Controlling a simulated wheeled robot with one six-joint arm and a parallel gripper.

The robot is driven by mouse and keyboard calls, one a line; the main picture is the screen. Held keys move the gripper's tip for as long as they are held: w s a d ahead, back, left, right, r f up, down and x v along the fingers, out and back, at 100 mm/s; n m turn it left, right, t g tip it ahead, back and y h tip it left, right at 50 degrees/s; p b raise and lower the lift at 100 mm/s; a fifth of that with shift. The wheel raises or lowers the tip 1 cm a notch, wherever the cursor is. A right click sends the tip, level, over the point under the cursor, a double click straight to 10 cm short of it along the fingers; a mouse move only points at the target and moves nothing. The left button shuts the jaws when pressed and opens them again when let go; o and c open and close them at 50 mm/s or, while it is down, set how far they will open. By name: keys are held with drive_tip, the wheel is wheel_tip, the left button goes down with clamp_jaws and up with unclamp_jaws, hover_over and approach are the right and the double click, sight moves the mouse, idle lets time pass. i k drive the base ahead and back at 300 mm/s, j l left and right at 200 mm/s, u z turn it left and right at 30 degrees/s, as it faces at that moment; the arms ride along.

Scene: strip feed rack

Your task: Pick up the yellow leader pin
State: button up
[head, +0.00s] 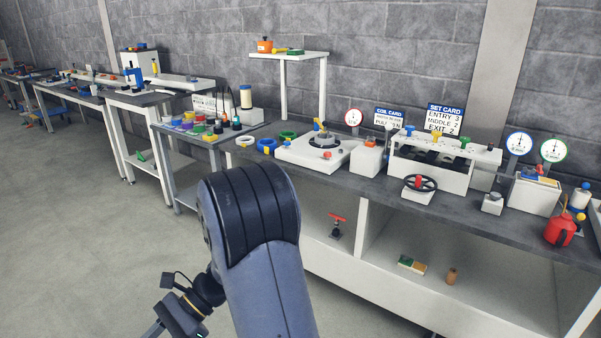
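I cannot single out the yellow leader pin with certainty in the head view; several small yellow parts show on the benches and are too small to tell apart. A yellow piece (318,123) stands on the white turntable unit (312,152) on the main bench. The white strip feed rack (432,168) has small coloured knobs along its top. My gripper (170,322) hangs low at the lower left over the floor, away from the benches and partly cut off by the frame edge. Its fingers do not show clearly.
The dark-topped bench (378,187) carries a handwheel (419,184), dial gauges (518,143), a set card (444,118) and a red oil can (560,229). A side bench (215,133) holds coloured rings. A raised shelf (290,55) stands behind. Open floor (90,220) lies at left.

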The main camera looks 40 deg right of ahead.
sight(580, 217)
drive_tip(key=u, duration=1.85)
drive_tip(key=k+u, duration=0.5)
drive_tip(key=k, duration=0.95)
drive_tip(key=k+u, duration=0.25)
drive_tip(key=u, duration=0.15)
drive_tip(key=k+u, duration=0.35)
drive_tip(key=k+j+u, duration=0.1)
drive_tip(key=u, duration=0.3)
drive_tip(key=k+j+u, duration=0.2)
drive_tip(key=k+u, duration=0.2)
drive_tip(key=u, duration=4.65)
